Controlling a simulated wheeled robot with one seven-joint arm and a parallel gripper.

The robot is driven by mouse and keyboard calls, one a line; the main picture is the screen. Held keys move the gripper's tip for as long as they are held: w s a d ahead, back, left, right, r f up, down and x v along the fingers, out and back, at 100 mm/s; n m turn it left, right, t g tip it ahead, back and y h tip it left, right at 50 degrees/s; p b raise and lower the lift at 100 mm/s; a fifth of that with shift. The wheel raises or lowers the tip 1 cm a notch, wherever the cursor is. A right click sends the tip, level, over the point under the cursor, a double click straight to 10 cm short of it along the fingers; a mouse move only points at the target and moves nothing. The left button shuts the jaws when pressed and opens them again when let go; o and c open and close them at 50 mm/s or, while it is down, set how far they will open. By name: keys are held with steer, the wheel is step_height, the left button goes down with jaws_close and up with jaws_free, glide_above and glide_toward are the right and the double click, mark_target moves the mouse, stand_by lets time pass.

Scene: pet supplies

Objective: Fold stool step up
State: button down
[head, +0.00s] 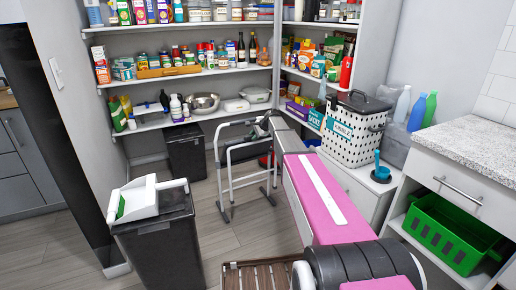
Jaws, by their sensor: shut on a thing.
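The step stool (222,188) stands on the floor in the middle of the head view, in front of the pantry shelves. It has a pale tubular frame and dark grey parts with dark feet. My pink and white arm reaches out to it from the lower right. My gripper (264,124) is at the stool's upper right side, shut on part of the stool. The fingertips are small and mostly hidden by my wrist, so I cannot tell exactly which part is held. My arm covers some of the stool's right side, and the step's angle is unclear.
A white dotted basket (350,145) sits on a cabinet at right, by a green crate (445,235). A slatted wooden thing (262,276) is at the bottom. Floor left of the stool is clear.

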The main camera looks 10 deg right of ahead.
steer(key=w+a+r+g, duration=0.2)
steer(key=w+a+r, duration=0.1)
steer(key=w, duration=0.5)
steer(key=shift+w+r+m+h, duration=0.15)
steer(key=shift+r+m+h, duration=0.15)
steer(key=shift+r+h, duration=0.1)
steer(key=c, duration=1.1)
jaws_free()
